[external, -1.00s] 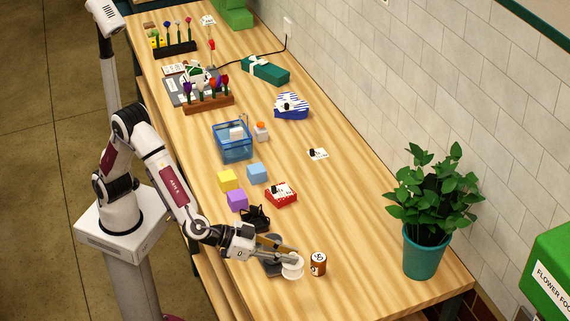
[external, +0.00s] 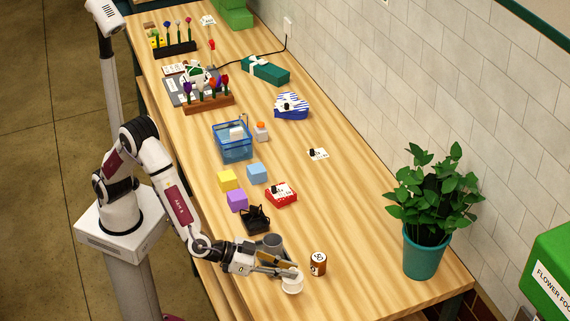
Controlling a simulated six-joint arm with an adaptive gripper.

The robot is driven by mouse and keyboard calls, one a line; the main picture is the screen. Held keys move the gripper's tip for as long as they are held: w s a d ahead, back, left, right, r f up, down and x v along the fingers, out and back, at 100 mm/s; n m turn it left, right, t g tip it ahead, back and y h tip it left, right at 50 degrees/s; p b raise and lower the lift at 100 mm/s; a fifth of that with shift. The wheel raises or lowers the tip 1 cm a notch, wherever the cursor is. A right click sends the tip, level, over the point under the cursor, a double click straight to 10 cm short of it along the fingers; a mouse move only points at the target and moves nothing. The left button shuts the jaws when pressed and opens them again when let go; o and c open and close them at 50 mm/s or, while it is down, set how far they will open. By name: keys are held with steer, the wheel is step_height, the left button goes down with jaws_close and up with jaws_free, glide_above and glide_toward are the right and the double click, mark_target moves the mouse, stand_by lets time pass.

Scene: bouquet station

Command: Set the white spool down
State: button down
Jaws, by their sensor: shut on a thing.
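The white spool (external: 292,286) is at the near end of the wooden table, in the external view. My gripper (external: 290,272) is at the spool's upper part, with its fingers shut on it. The spool looks upright and at or very near the tabletop; I cannot tell whether its base touches the wood. The fingers hide part of its top.
A brown labelled can (external: 318,263) stands close to the right of the spool. A grey cup-like object (external: 272,243) and a black holder (external: 256,218) are just behind my gripper. A potted plant (external: 424,250) stands at the right.

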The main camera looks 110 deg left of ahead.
steer(key=shift+f, duration=1.8)
steer(key=shift+f, duration=0.2)
steer(key=c, duration=2)
jaws_free()
steer(key=shift+r, duration=0.1)
steer(key=shift+r, duration=0.1)
steer(key=v, duration=1.2)
steer(key=shift+r, duration=0.1)
steer(key=shift+w, duration=0.1)
